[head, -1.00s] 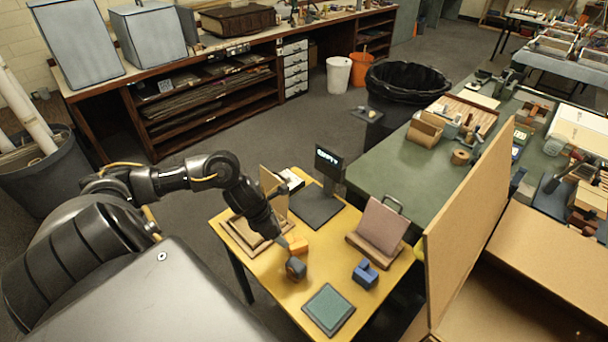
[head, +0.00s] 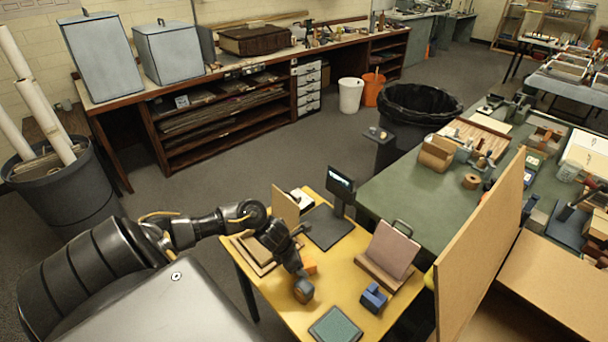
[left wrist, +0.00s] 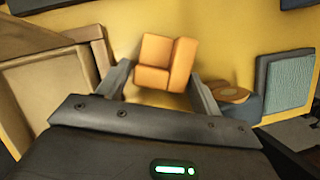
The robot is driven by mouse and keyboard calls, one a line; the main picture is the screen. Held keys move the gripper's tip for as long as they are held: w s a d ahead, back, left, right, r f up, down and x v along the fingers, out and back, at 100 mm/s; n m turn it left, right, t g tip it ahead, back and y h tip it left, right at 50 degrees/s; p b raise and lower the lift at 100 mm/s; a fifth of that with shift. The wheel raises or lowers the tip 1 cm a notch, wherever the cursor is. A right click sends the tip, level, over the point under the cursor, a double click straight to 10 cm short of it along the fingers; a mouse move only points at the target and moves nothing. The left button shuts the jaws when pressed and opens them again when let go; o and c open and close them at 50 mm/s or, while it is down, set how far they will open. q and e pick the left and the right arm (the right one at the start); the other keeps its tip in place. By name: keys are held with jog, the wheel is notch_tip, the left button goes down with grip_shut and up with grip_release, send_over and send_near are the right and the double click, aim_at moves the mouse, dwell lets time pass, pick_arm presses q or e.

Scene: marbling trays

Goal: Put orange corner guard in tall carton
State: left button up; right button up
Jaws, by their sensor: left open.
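The orange corner guard (head: 310,268) lies on the yellow table, partly hidden by my left gripper in the head view. In the left wrist view, the guard (left wrist: 165,62) is an angled orange block between and slightly beyond my two fingertips. My left gripper (left wrist: 160,85) is open, with a finger on either side of it and gaps showing. In the head view my left gripper (head: 298,268) points down over the table. The tall carton (head: 485,240) appears to be the big brown cardboard box at the right; its inside is mostly hidden. My right gripper is out of view.
A dark round thing with a wooden top (left wrist: 235,93) sits close beside my right-hand finger in the wrist view. A green pad (head: 335,325), a blue block (head: 373,297), a pinkish upright panel (head: 392,250) and wooden frames (left wrist: 50,85) share the table.

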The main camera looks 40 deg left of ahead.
pick_arm(q)
jog(key=shift+w+d+f, duration=0.15)
jog(key=shift+w+f, duration=0.1)
jog(key=shift+f, duration=0.4)
jog(key=c, duration=0.8)
jog(key=shift+r, duration=0.6)
jog(key=shift+s+a+r+b, duration=0.45)
jog(key=shift+s+a+r, duration=0.4)
jog(key=shift+s+r, duration=1.2)
jog(key=shift+s+a+r+b, duration=0.5)
jog(key=shift+s+a+r, duration=0.3)
jog(key=shift+s+r, duration=1.3)
jog(key=shift+s+a+r+b, duration=0.45)
jog(key=shift+s+a+r, duration=0.4)
jog(key=shift+s+r, duration=1.2)
